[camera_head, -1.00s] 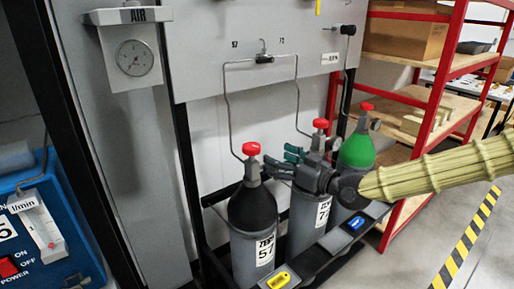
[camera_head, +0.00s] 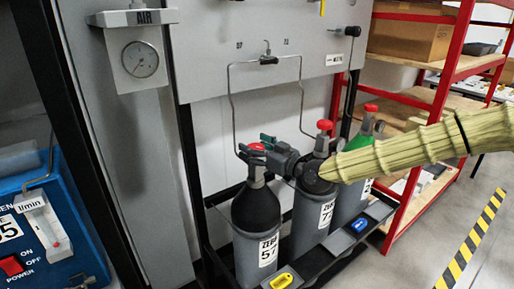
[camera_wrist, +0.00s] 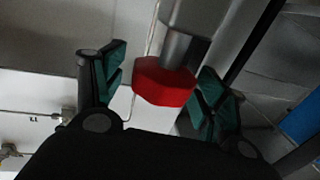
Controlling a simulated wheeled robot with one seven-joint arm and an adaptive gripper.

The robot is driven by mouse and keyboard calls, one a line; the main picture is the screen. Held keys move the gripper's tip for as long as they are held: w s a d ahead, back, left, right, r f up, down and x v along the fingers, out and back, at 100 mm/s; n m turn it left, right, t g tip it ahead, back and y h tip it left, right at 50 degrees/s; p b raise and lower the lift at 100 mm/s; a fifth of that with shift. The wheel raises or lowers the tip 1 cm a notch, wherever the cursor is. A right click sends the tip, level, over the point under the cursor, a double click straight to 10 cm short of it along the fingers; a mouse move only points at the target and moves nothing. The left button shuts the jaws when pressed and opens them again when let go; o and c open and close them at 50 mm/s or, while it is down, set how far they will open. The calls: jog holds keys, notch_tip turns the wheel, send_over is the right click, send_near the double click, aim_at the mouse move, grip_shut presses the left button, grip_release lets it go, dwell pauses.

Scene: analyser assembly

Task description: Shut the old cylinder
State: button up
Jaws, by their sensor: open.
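The grey cylinder marked 57 (camera_head: 256,212) stands upright at the left of the rack, with a black shoulder and a red valve knob (camera_head: 257,147). A second grey cylinder (camera_head: 312,218), its label partly readable as 7-something, stands to its right with its own red knob (camera_head: 324,125). I cannot tell from the pictures which one is the old one. My gripper (camera_head: 262,146) is at the knob of cylinder 57. In the wrist view that red knob (camera_wrist: 163,82) sits between the spread green-padded fingers of my gripper (camera_wrist: 160,76), with gaps visible. The knob's turn position cannot be told.
A third cylinder (camera_head: 361,143) with a green shoulder is partly hidden behind my arm. Thin metal pipes (camera_head: 231,105) run down the panel behind. A yellow tag (camera_head: 283,281) and a blue tag (camera_head: 359,225) lie on the rack's front rail. Red shelving (camera_head: 425,130) stands right.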

jog(key=c, duration=1)
jog(key=shift+c, duration=0.2)
jog(key=shift+a+m+t+h, duration=0.15)
jog(key=shift+m+t+h, duration=0.15)
jog(key=shift+t, duration=0.1)
jog(key=shift+r+m+t+h, duration=0.1)
jog(key=shift+m+t+h, duration=0.3)
jog(key=shift+h, duration=0.1)
jog(key=shift+m+t+h+p, duration=0.45)
jog(key=shift+m+t+h, duration=0.6)
jog(key=shift+h, duration=0.35)
jog(key=shift+m+t+h, duration=0.25)
jog(key=shift+m+h, duration=0.3)
jog(key=shift+h, duration=0.15)
